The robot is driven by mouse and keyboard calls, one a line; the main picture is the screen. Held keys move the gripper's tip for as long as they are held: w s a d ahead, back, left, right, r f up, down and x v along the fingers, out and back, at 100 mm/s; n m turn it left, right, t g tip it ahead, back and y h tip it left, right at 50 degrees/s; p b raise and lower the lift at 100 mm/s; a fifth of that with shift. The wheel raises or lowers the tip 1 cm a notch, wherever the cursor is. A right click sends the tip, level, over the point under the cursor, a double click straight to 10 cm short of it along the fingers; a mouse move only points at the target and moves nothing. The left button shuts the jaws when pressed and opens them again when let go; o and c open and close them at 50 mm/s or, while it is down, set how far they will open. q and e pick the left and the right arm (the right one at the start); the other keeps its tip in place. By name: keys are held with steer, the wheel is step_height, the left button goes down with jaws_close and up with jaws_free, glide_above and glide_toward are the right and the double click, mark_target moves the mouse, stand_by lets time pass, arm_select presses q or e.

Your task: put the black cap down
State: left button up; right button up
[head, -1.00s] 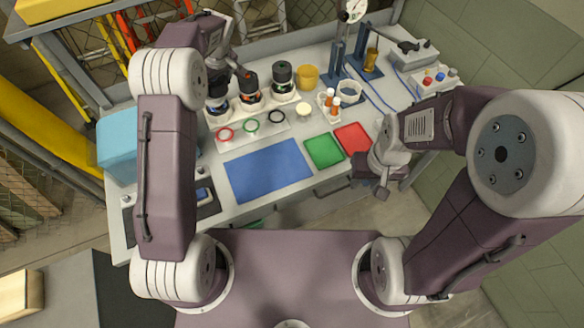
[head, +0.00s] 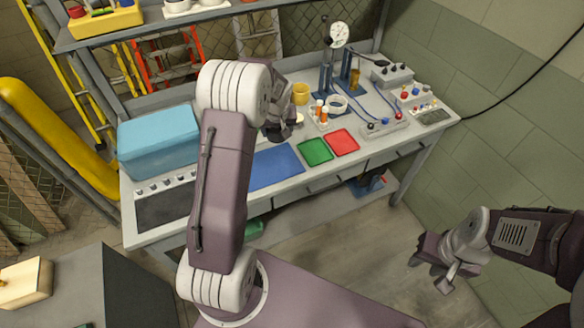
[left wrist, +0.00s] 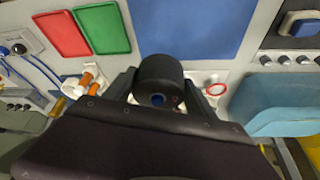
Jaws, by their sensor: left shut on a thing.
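My left gripper (left wrist: 160,92) is shut on the black cap (left wrist: 161,72), which sits between its two fingers in the left wrist view. The cap is over the workbench, close to the edge of the blue mat (left wrist: 190,25); its height above the bench is hard to tell.
A green tray (head: 315,151) and a red tray (head: 341,142) lie right of the blue mat. A red ring (left wrist: 215,88) lies near the cap. A blue box (head: 158,140) stands at the bench's left. A gauge stand (head: 338,36) is at the back. The blue mat looks bare.

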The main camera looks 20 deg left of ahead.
arm_select(q)
step_height(320, 180, down, 10)
steer(key=shift+r, duration=0.1)
steer(key=shift+w, duration=0.1)
stand_by(0.3)
steer(key=shift+f+b, duration=0.75)
steer(key=shift+b, duration=0.2)
steer(key=o, duration=1.3)
steer(key=shift+c, duration=0.2)
steer(key=shift+r, duration=0.1)
